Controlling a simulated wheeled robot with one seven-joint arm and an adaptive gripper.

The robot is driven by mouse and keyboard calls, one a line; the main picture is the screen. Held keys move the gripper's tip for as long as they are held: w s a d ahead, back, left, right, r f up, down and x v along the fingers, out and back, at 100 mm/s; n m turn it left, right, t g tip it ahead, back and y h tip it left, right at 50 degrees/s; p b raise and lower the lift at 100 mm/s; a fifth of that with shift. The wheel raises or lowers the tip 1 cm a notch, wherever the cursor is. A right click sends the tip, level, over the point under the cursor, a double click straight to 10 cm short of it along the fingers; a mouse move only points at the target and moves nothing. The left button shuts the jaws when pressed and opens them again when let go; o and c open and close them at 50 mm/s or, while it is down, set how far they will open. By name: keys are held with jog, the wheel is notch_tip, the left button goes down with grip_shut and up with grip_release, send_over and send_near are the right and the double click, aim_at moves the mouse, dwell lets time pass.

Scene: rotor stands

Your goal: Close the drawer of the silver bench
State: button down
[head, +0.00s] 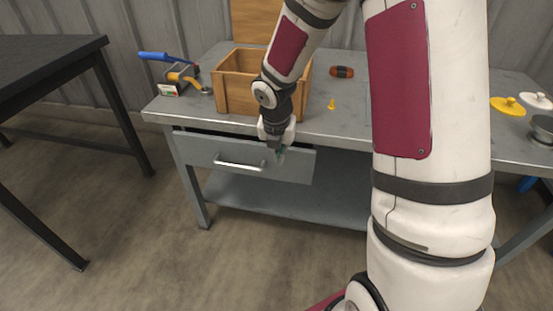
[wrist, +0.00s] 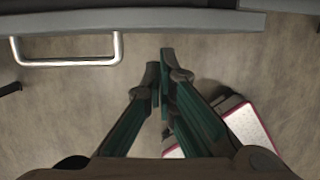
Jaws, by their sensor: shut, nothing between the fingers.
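The silver bench (head: 340,121) stands in front of me in the head view. Its grey drawer (head: 200,150) is under the left part of the top, with a silver bar handle (head: 239,164). I cannot tell clearly how far the drawer stands out. My gripper (head: 279,156) points down in front of the drawer front, right of the handle. In the wrist view the drawer front (wrist: 190,24) and handle (wrist: 66,62) are at the top. The gripper fingertips (wrist: 160,62) are close together, empty, and appear just short of the drawer front.
A wooden box (head: 235,97), a blue-handled tool (head: 153,56), an orange-brown item (head: 342,72) and a yellow piece (head: 331,104) are on the bench top. Lids (head: 508,106) lie at the right. A dark table (head: 45,47) stands left. The floor between is clear.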

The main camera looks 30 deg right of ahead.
jog(key=shift+w+d, duration=0.35)
jog(key=shift+w, duration=0.05)
jog(key=shift+w+d+p, duration=0.8)
jog(key=shift+w+p, duration=0.2)
jog(key=shift+p, duration=0.15)
jog(key=shift+a, duration=0.1)
